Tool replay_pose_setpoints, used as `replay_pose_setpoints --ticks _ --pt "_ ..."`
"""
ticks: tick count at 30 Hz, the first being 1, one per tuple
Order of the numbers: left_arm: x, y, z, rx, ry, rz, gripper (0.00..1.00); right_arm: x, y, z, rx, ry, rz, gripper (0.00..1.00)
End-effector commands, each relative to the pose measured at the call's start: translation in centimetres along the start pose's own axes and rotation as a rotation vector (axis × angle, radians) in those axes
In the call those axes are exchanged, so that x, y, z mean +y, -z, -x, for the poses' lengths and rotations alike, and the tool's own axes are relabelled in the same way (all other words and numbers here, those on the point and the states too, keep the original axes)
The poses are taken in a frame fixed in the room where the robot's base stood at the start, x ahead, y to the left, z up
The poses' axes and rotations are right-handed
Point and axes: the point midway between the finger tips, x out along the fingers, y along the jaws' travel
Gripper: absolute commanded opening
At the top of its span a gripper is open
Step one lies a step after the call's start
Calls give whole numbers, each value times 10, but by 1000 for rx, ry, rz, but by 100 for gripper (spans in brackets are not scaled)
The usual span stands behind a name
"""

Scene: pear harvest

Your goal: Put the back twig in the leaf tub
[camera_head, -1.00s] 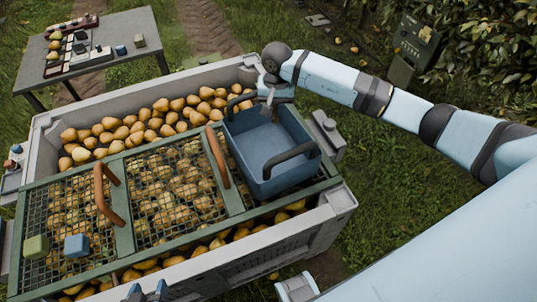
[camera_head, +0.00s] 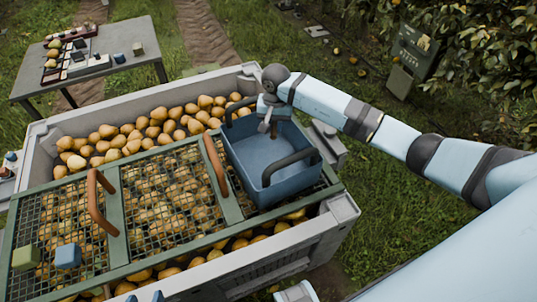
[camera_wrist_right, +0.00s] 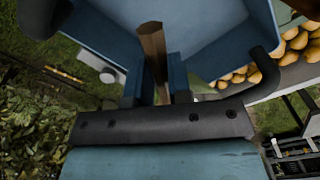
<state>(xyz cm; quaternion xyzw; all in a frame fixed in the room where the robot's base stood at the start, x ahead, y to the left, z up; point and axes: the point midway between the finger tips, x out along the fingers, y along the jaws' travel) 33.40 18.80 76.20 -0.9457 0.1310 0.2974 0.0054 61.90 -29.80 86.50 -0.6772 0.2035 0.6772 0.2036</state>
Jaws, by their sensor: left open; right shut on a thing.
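The blue tub (camera_head: 262,190) with dark handles sits at the right end of the green mesh cover, on the pear bin; I take it as the leaf tub. My right gripper (camera_head: 264,126) is over the tub's far part. In the right wrist view my right gripper (camera_wrist_right: 155,88) is shut on a brown twig (camera_wrist_right: 153,45), which points away from the fingers with the tub's blue walls around it. I cannot tell whether the twig touches the tub. My left gripper (camera_head: 145,297) shows only its fingertips at the bottom edge, open, with nothing seen between them.
The large grey bin (camera_head: 345,210) is full of pears (camera_head: 150,125). Two brown handles (camera_head: 100,200) arch above the mesh. A green block (camera_head: 26,257) and a blue block (camera_head: 68,255) lie at the near left. A grey table (camera_head: 130,72) stands at the back left.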

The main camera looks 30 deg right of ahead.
Motion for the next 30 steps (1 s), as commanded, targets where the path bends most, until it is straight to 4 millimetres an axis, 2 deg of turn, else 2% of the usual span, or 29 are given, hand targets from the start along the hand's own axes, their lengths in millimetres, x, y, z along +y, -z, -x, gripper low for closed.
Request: replay_pose_setpoints --ticks 1,2,3,5,6,13,17,20,30 --pt "0 0 0 -1 0 1 57 0 0 0 0 0 0 0" --pt "0 -1 0 -1 0 1 57 0 0 0 0 0 0 24" --pt "0 -1 0 -2 0 0 57 0 0 0 0 0 0 33" --pt "0 -2 -1 -3 0 0 57 0 0 0 0 0 0 47" --pt "0 -2 -1 -4 0 0 57 0 0 0 0 0 0 49" --pt "0 -3 -1 -6 0 -2 57 0 0 0 0 0 0 49" --pt "-1 -4 -1 -6 -1 -5 57 0 1 8 3 0 0 49" --pt "-2 -4 -1 -7 -1 -8 57 0 2 24 5 1 1 49" --pt "-2 -6 -2 -8 -2 -5 57 0 1 100 5 1 1 49"
